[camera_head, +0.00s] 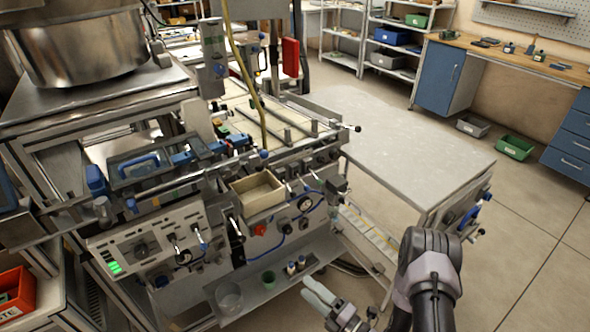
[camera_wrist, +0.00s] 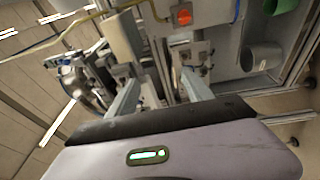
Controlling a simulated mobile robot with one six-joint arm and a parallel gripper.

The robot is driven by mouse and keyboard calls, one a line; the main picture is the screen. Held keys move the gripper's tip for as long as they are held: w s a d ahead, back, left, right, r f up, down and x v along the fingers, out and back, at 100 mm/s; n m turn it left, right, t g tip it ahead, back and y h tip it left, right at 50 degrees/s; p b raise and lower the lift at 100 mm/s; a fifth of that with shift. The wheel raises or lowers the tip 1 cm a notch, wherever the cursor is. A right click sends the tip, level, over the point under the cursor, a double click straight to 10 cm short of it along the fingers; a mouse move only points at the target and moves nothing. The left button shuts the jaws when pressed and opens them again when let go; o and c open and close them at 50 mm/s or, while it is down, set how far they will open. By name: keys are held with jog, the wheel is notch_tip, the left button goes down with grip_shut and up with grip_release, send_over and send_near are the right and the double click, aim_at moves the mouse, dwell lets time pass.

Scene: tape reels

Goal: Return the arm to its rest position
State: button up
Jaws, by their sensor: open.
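My arm (camera_head: 432,275) reaches in from the lower right in the head view, dark with grey bands and bent at a joint. My gripper (camera_head: 327,298) is low in the picture, in front of the machine's lower shelf, and is partly cut off by the bottom edge. In the wrist view my gripper (camera_wrist: 162,82) shows two grey fingers standing well apart. Nothing is held between them. The machine front lies beyond the fingers.
The machine (camera_head: 150,245) with knobs and a beige bin (camera_head: 257,192) fills the left and middle. A grey table (camera_head: 400,150) stands behind my arm. Open floor (camera_head: 530,235) lies to the right.

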jog(key=s+a+r+n+g, duration=0.3)
jog(key=r+n+g, duration=0.2)
jog(key=r+n, duration=0.3)
jog(key=s+a+r+n+g+y, duration=0.1)
jog(key=s+a+r+n+g, duration=0.15)
jog(key=r+n+g, duration=0.35)
jog(key=s+a+r+n+g, duration=0.2)
jog(key=s+r+n+g, duration=0.15)
jog(key=r+n, duration=0.55)
jog(key=s+d+r+n+h, duration=0.5)
jog(key=s+n+h, duration=0.35)
jog(key=n, duration=0.25)
jog(key=s+d+r+n+t+h, duration=0.1)
jog(key=d+r+n+t+h, duration=0.3)
jog(key=d+r+n+t, duration=0.1)
jog(key=d+n+t, duration=0.1)
jog(key=d+t, duration=0.1)
jog(key=d, duration=0.1)
jog(key=shift+r, duration=0.35)
